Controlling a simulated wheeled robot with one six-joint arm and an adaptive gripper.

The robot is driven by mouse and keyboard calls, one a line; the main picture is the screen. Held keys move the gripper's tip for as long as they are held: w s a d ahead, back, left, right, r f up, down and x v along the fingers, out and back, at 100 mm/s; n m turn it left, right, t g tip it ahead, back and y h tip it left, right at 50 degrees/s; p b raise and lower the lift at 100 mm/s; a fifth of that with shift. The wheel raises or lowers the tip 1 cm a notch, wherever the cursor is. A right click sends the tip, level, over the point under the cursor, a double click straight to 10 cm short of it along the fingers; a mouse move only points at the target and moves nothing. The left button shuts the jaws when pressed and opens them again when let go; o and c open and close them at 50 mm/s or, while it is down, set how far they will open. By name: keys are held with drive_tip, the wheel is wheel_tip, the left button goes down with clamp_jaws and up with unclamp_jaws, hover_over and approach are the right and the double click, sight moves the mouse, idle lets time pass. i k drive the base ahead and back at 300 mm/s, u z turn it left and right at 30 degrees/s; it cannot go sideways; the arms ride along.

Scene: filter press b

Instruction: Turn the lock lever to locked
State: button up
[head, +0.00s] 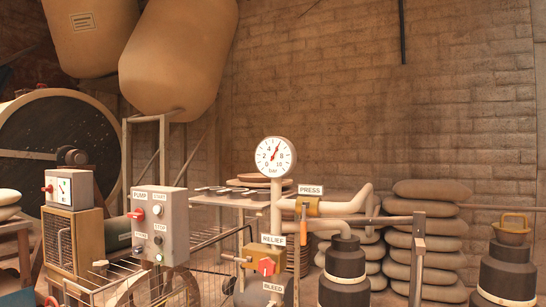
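I see no lever labelled lock, and I cannot tell which handle is the lock lever. An orange lever (304,224) hangs straight down from the valve under the PRESS sign (311,190). A red handle (266,266) sits on the orange valve body below the RELIEF sign (272,239). Another red handle (48,189) is on the grey box (69,189) at the left. My gripper is not in view.
A round pressure gauge (275,157) stands on a pipe, its red needle pointing up and slightly right. Stacked pale sacks (432,228) lie behind a thin post (417,260). Dark canisters (344,272) stand in front. A wire cart (125,278) stands at the lower left.

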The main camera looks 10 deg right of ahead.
sight(231, 258)
drive_tip(key=z, duration=0.1)
drive_tip(key=k, duration=0.35)
drive_tip(key=u, duration=0.75)
drive_tip(key=i, duration=1.15)
drive_tip(key=z, duration=0.65)
